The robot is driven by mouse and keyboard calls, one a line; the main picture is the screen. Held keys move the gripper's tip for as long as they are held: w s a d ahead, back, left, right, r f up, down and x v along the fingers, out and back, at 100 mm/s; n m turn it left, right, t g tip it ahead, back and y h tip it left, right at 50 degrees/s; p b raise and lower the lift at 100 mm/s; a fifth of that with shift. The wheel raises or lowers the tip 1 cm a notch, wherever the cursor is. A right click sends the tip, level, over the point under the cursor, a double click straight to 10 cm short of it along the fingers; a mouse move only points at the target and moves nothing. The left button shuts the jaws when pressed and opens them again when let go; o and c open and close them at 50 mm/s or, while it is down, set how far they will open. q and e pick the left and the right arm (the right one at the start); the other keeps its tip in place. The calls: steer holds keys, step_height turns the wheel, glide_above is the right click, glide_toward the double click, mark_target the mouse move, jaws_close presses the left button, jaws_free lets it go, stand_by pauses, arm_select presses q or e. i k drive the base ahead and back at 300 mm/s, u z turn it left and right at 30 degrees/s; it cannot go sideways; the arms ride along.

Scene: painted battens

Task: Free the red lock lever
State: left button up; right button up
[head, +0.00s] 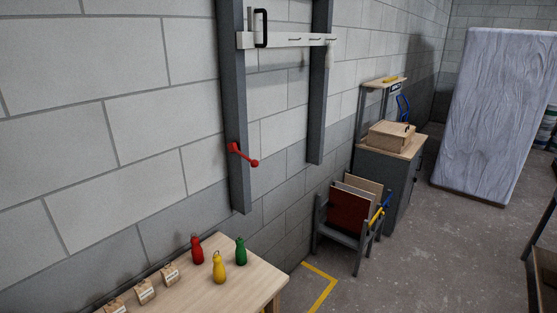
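The red lock lever (243,154) is mounted on the dark grey left upright post (232,105) against the block wall. Its arm slopes down to the right and ends in a round red knob. No gripper is near it. Neither of my grippers shows in the head view. A pale crossbar (290,40) spans the two posts higher up, with a black handle (261,28) near its left end.
A wooden table (252,286) at the lower front holds a red, a yellow and a green bottle-shaped weight and small labelled blocks. A rack of panels (349,212), a grey cabinet (384,180) and a wrapped upright slab (490,110) stand right. Floor between is clear.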

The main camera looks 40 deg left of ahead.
mark_target(232, 147)
steer(key=u, duration=0.05)
steer(key=i, duration=1.9)
steer(key=u, duration=0.8)
steer(key=i, duration=1)
steer(key=u, duration=1.65)
steer(key=i, duration=0.7)
steer(key=u, duration=0.7)
